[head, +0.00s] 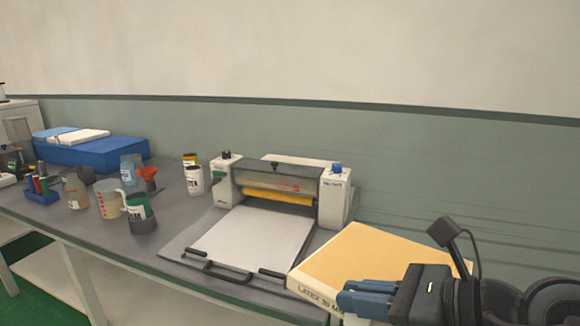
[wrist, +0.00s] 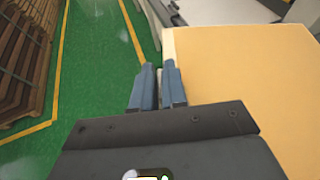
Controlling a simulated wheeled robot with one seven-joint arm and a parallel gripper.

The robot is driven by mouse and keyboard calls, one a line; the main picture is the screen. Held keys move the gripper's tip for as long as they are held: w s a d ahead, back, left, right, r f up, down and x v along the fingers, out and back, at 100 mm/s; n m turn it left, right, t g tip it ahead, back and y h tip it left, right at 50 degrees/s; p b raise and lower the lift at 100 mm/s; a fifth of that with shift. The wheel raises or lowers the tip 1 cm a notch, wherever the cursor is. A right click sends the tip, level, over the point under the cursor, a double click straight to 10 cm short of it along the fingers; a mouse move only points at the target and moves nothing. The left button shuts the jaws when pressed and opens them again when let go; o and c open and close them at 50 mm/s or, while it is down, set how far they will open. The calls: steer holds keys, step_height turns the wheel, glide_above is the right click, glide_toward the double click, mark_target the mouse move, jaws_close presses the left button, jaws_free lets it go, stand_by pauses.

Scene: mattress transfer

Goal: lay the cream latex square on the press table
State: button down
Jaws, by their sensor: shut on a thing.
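The cream latex square (head: 375,255) is a thick slab with a yellow-tan top and a pale side printed "LATEX 30". It is in the head view at the lower right, and fills the right of the wrist view (wrist: 245,75). My gripper (head: 350,297) is shut on its near edge; its blue fingers also show in the wrist view (wrist: 159,66). The press table (head: 250,240) is a flat whitish bed in front of the press, left of the slab. It looks empty. The slab hides the bench behind it.
The press (head: 275,185) has white side posts and a yellow roller behind its bed. A black handle (head: 228,270) runs along the bed's front. Beakers and jars (head: 110,200) and a blue case (head: 95,150) stand left on the grey bench (head: 190,220). Wooden pallets (wrist: 25,55) stand on the green floor.

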steer(key=w+d+f+m+t+h+b, duration=0.2)
steer(key=w+d+f+m+h, duration=0.15)
steer(key=f, duration=0.75)
steer(key=s+d+f+m+t+h+b, duration=0.1)
steer(key=d+f+m+h, duration=0.1)
steer(key=f, duration=0.7)
steer(key=s+d+f+m+t+h+b, duration=0.1)
steer(key=s+d+f+m+h+b, duration=0.1)
steer(key=f, duration=0.7)
steer(key=s+d+f+m+t+h+b, duration=0.1)
steer(key=d+f+m+h, duration=0.2)
steer(key=f, duration=0.7)
steer(key=shift+s+d+t, duration=0.25)
steer(key=shift+d+t, duration=0.05)
steer(key=shift+d, duration=0.55)
steer(key=shift+h, duration=0.25)
